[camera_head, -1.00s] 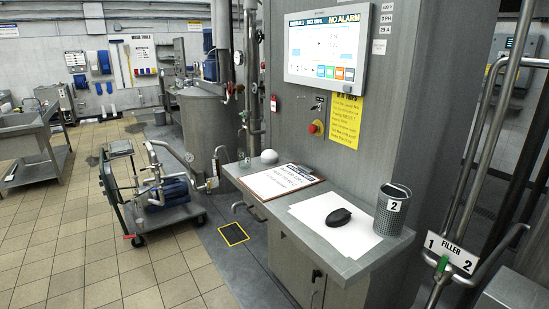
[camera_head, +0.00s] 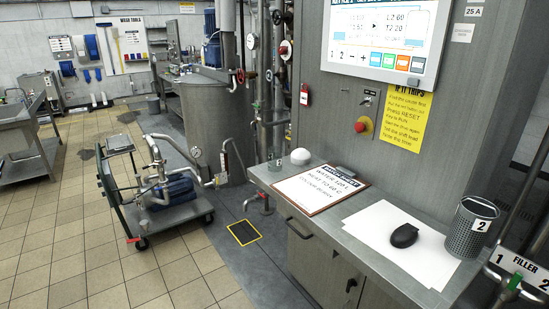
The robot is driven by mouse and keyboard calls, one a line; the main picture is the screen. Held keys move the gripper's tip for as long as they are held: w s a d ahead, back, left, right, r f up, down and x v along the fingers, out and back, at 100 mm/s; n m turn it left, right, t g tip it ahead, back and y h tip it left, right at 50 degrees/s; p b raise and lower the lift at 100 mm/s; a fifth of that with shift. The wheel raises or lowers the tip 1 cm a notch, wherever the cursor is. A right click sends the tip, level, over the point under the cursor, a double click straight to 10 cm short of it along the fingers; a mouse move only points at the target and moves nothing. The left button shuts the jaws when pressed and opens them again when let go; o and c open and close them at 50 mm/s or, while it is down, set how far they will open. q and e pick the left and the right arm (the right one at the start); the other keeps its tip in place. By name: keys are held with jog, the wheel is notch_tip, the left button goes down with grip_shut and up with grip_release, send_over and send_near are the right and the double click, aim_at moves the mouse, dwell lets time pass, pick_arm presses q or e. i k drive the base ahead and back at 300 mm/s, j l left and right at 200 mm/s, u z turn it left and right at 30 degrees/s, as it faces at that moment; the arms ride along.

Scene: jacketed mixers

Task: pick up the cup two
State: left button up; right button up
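A grey mesh metal cup (camera_head: 469,229) with a white label reading "2" stands upright at the right end of a metal shelf (camera_head: 356,244) below the control screen. It stands on or at the edge of a white sheet of paper (camera_head: 375,226). The cup looks open at the top; its inside is dark. Neither of my grippers is in view.
A black mouse-shaped object (camera_head: 404,236) lies on the paper, left of the cup. A clipboard (camera_head: 318,188) and a white dome (camera_head: 300,156) sit further left. A "FILLER 1 2" sign (camera_head: 522,271) on pipes stands close right. A pump cart (camera_head: 165,195) stands on the tiled floor.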

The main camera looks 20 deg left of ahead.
aim_at(275, 160)
jog(key=i+j, duration=0.15)
jog(key=j, duration=0.3)
jog(key=i+j, duration=0.15)
jog(key=j, duration=0.25)
jog(key=i+j+z, duration=0.1)
jog(key=j, duration=0.35)
jog(key=i+j, duration=0.15)
jog(key=j, duration=0.3)
jog(key=i+j+z, duration=0.1)
jog(key=j, duration=0.3)
